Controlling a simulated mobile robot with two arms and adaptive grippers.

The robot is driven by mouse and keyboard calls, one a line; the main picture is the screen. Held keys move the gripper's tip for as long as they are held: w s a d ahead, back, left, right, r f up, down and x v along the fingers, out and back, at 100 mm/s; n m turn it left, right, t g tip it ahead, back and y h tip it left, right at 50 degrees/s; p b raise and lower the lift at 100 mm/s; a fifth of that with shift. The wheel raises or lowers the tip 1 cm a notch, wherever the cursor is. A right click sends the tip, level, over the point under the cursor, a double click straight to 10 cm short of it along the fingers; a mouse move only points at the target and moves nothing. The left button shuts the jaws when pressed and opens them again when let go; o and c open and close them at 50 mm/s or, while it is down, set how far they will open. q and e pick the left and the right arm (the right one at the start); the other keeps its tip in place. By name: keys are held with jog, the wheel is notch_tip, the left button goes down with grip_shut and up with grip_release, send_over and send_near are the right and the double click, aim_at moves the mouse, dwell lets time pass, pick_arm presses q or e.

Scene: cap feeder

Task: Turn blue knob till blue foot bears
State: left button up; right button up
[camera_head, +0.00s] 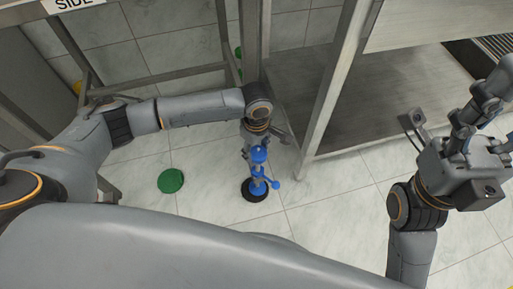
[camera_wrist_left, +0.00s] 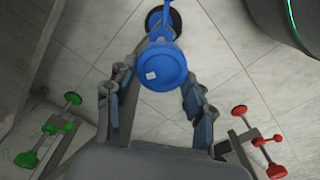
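The blue knob (camera_head: 259,154) sits on top of a blue upright part near the frame's corner leg. In the left wrist view the knob (camera_wrist_left: 163,68) is a round blue disc with a small white mark. Below it is the blue foot (camera_head: 256,187) with a black round pad; I cannot tell whether the pad touches the floor. My left gripper (camera_wrist_left: 155,103) is open, its two fingers apart on either side of the knob's near edge, with no clear grip on it. My right gripper (camera_head: 488,92) is raised at the right, away from the knob; its finger opening is unclear.
A green disc (camera_head: 171,180) lies on the tiled floor to the left. Grey metal frame legs (camera_head: 328,95) and a shelf panel (camera_head: 350,108) stand close to my left arm. Green knobs (camera_wrist_left: 26,159) and red knobs (camera_wrist_left: 276,170) flank the left wrist view. Floor in front is clear.

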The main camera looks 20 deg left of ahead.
pick_arm(q)
jog(key=c, duration=0.3)
jog(key=shift+r+p, duration=0.1)
jog(key=shift+p, duration=0.35)
